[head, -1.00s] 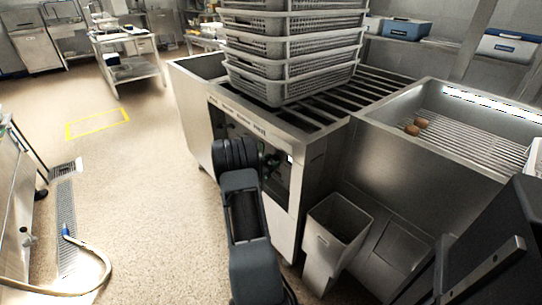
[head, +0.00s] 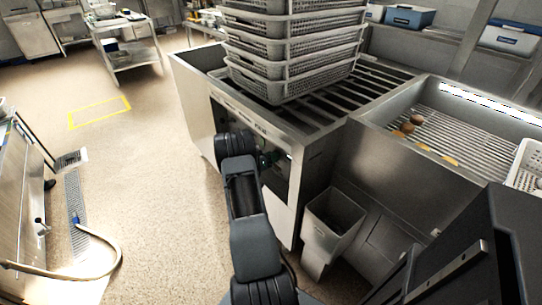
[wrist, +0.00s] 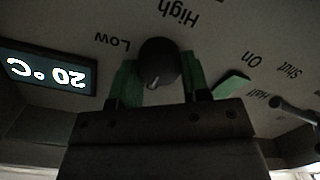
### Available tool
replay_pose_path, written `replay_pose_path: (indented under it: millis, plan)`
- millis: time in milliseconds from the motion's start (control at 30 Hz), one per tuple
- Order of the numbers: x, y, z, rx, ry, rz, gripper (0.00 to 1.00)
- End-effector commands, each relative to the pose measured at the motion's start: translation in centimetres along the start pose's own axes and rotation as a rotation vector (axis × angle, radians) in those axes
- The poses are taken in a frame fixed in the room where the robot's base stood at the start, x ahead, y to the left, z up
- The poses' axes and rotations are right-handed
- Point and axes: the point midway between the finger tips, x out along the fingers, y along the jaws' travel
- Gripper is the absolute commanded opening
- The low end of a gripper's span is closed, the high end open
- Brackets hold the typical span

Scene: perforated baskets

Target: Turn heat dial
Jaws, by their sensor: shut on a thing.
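The heat dial is a dark round knob (wrist: 160,62) with a pale pointer mark, in the upper middle of the wrist view. The words Low and High are printed by it, upside down in this view. My gripper (wrist: 157,82) has a green finger on each side of the dial and is shut on it. A lit display (wrist: 46,74) reading 20 °C, also upside down, is to the left. In the head view the control panel (head: 281,172) is on the machine's front, and my arm hides the dial there.
In the wrist view a metal lever (wrist: 292,108) is at the right, near Shut, Half and On. In the head view stacked grey baskets (head: 292,52) stand on the machine top. A bin (head: 333,222) stands right of the panel.

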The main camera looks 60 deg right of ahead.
Motion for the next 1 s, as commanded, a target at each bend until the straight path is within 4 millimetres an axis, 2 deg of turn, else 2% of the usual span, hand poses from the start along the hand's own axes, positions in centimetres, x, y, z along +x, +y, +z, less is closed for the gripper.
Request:
replay_pose_path:
  millis: [33, 667, 700, 933, 1000]
  plan:
    - [0.12, 0.07, -0.45, -0.006, 0.005, 0.001, 0.19]
    - [0.12, -0.02, -0.41, -0.044, 0.004, 0.004, 0.19]
    - [0.12, -0.02, -0.42, -0.044, 0.004, 0.004, 0.46]
    - [-0.02, -0.09, -0.25, -0.046, 0.002, 0.003, 0.68]
    - [-0.04, -0.09, -0.21, -0.046, 0.001, 0.002, 0.68]
